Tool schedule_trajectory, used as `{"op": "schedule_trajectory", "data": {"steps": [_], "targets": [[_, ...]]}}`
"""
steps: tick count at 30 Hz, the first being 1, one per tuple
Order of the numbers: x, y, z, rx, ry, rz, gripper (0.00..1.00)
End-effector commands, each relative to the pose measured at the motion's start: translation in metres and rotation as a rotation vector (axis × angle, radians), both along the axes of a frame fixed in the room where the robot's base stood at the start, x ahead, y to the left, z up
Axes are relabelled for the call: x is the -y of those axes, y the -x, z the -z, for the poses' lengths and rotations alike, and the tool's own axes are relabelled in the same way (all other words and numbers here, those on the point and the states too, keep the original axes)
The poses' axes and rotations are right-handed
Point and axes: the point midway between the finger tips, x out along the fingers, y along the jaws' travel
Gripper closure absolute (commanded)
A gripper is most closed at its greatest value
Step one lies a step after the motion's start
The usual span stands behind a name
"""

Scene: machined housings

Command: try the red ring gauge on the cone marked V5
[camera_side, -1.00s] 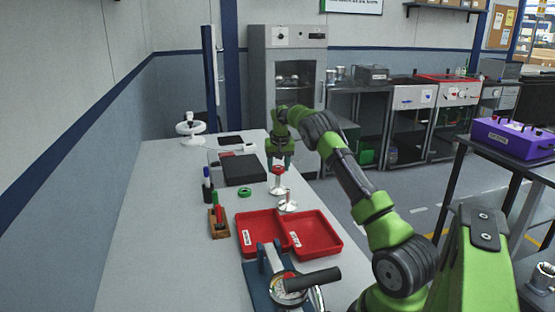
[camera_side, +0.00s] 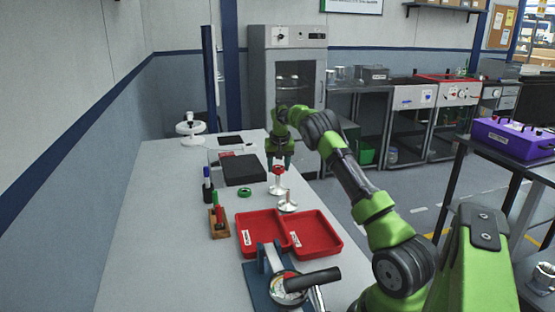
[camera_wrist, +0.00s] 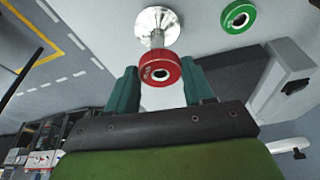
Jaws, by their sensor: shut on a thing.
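The red ring gauge (camera_wrist: 160,70) is between the two fingers of my gripper (camera_wrist: 161,84), which touch it on both sides. In the side view the red ring (camera_side: 278,169) is at the top of a silver cone stand (camera_side: 277,188). In the wrist view this stand's flared base (camera_wrist: 158,22) and stem run up to the ring. I cannot tell whether the ring rests on the cone or is just above it. A second silver stand (camera_side: 287,205) is closer to the side camera. I cannot read V5 on either stand.
A green ring (camera_side: 244,192) lies on the bench left of the stands; a black box (camera_side: 242,169) is behind it. Red trays (camera_side: 322,235), a rack of markers (camera_side: 218,224) and a gauge device (camera_side: 283,285) are nearer the side camera.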

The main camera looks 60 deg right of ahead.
Motion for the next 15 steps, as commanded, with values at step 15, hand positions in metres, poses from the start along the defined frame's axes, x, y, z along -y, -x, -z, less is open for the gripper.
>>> {"op": "schedule_trajectory", "data": {"steps": [15], "targets": [[0.0002,-0.0001,0.0042,0.001,0.001,0.000,0.84]]}}
